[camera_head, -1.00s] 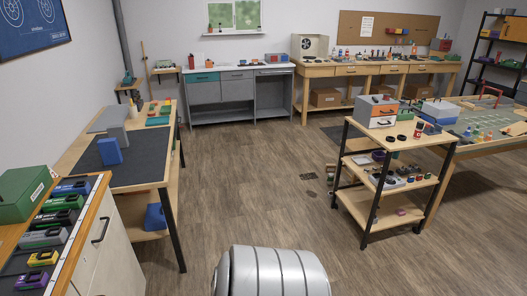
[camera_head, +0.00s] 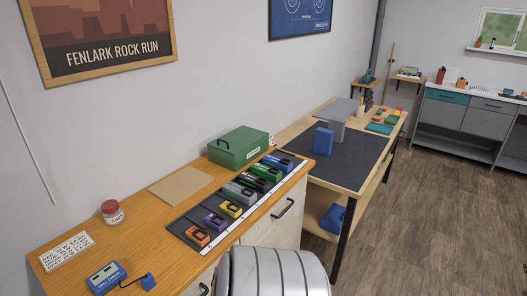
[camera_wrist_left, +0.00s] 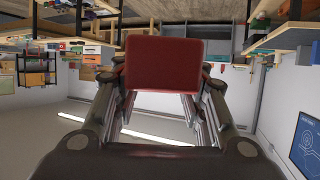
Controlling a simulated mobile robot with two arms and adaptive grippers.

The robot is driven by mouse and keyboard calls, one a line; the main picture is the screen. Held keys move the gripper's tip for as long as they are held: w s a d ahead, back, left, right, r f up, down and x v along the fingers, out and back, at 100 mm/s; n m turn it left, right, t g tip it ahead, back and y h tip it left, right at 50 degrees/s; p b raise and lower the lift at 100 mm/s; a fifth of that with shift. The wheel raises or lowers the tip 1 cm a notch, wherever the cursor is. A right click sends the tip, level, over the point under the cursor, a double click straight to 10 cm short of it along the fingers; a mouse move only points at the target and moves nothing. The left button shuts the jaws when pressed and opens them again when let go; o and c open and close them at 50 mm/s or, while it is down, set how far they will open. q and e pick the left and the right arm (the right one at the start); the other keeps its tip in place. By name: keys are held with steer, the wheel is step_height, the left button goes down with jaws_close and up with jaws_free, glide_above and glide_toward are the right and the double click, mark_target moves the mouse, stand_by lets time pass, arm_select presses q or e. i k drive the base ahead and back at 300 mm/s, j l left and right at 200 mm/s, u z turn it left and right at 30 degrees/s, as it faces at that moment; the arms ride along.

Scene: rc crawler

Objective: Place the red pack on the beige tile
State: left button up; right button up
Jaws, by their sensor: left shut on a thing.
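The red pack (camera_wrist_left: 163,62) shows as a dark red block in the left wrist view. My left gripper (camera_wrist_left: 161,78) is shut on it, with a finger at each side. That view is upside down, and the pack is held up in the air, away from any surface. The beige tile (camera_head: 181,187) is a flat tan square on the wooden counter in the head view, bare on top. Neither gripper shows in the head view.
A black strip with several coloured packs (camera_head: 231,209) lies right of the tile. A green box (camera_head: 238,147) stands behind it. A red-lidded jar (camera_head: 112,212), a white label card (camera_head: 67,250) and a blue device (camera_head: 107,278) are to the left.

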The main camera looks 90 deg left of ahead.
mark_target(187, 180)
steer(key=i+j+u, duration=0.15)
steer(key=u, duration=0.25)
steer(key=i+j+u, duration=0.15)
steer(key=u, duration=0.25)
steer(key=i+u, duration=0.2)
steer(key=u, duration=0.2)
steer(key=i+u, duration=0.25)
steer(key=u, duration=0.15)
steer(key=i+j+u, duration=0.1)
steer(key=i+u, duration=0.55)
steer(key=u, duration=0.25)
steer(key=i+l+u, duration=0.15)
steer(key=i+u, duration=0.2)
steer(key=u, duration=0.15)
steer(key=i+j+u, duration=0.2)
steer(key=u, duration=0.2)
steer(key=i+u, duration=0.4)
steer(key=k+j, duration=0.05)
steer(key=k, duration=0.05)
